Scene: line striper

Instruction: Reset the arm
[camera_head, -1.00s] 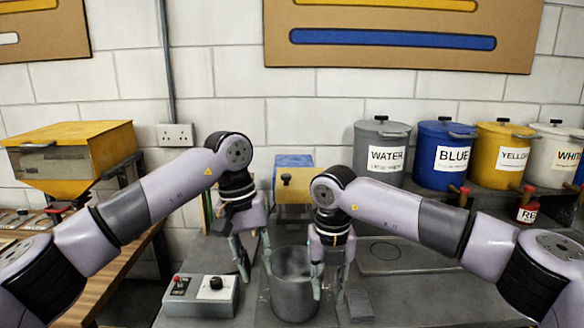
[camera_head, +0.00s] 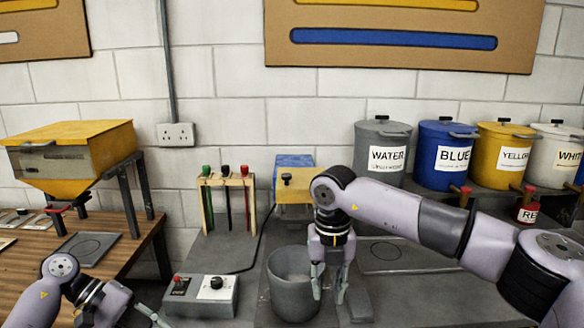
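My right gripper (camera_head: 329,298) points down at the right side of the grey bucket (camera_head: 291,290), its fingers apart. One finger overlaps the bucket's right wall in the picture; I cannot tell whether it touches. My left arm is folded low at the bottom left, away from the bucket. Only part of my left gripper (camera_head: 152,314) shows at the bottom edge, one finger pointing right; its opening is not clear.
A control box (camera_head: 201,296) with a red button and black knob sits left of the bucket. A rack (camera_head: 228,204) holds tools with green, red and black tops. A yellow hopper (camera_head: 72,150) is left; lidded paint tubs, including a blue one (camera_head: 443,155), stand at right.

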